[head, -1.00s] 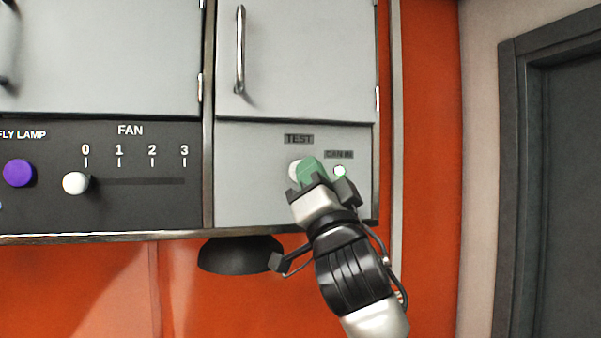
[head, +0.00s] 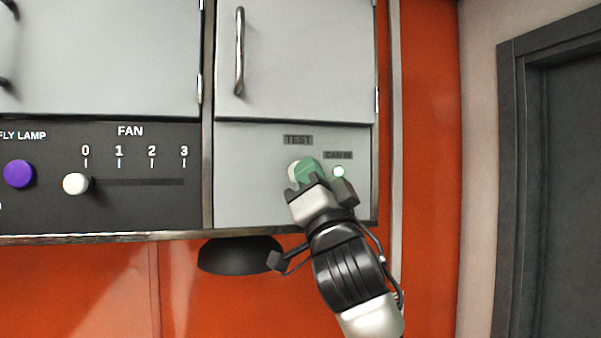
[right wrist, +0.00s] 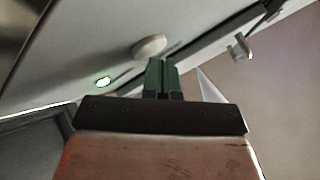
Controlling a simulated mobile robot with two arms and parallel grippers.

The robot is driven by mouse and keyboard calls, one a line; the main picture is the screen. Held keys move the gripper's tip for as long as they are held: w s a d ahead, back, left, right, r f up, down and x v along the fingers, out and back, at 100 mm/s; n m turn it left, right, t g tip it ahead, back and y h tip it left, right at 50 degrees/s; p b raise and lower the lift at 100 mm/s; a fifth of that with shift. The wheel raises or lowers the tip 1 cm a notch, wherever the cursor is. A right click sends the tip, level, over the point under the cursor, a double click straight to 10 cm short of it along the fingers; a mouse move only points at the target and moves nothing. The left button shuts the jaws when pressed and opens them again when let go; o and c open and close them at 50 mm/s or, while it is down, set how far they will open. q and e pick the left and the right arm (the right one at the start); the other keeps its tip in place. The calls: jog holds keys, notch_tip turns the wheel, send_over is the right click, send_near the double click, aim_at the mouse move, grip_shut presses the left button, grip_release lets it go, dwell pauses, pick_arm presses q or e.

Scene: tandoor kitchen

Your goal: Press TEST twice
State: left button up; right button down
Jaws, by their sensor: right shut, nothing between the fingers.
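The TEST label (head: 298,140) is on the pale grey panel (head: 245,180). Below it is a round whitish button (head: 292,171), partly hidden by my right gripper (head: 307,170). The right gripper's green fingers are shut together and empty. In the right wrist view the button (right wrist: 150,46) lies just beyond the fingertips (right wrist: 161,64); I cannot tell whether they touch it. A small lit indicator (head: 338,172) with a green rim is right of the fingers, under a small label. My left gripper is not in view.
A black panel (head: 130,210) to the left has a white FAN slider knob (head: 75,184) at 0 and a purple button (head: 18,173). A cabinet door handle (head: 239,50) is above. A dark rounded fixture (head: 235,255) is under the panel. A dark door (head: 570,200) is at right.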

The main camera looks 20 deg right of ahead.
dwell(0.4)
jog(key=shift+s+f, duration=0.1)
jog(key=shift+s, duration=0.6)
jog(key=s+b, duration=0.1)
jog(key=s, duration=0.4)
jog(key=shift+d, duration=0.1)
dwell(2.5)
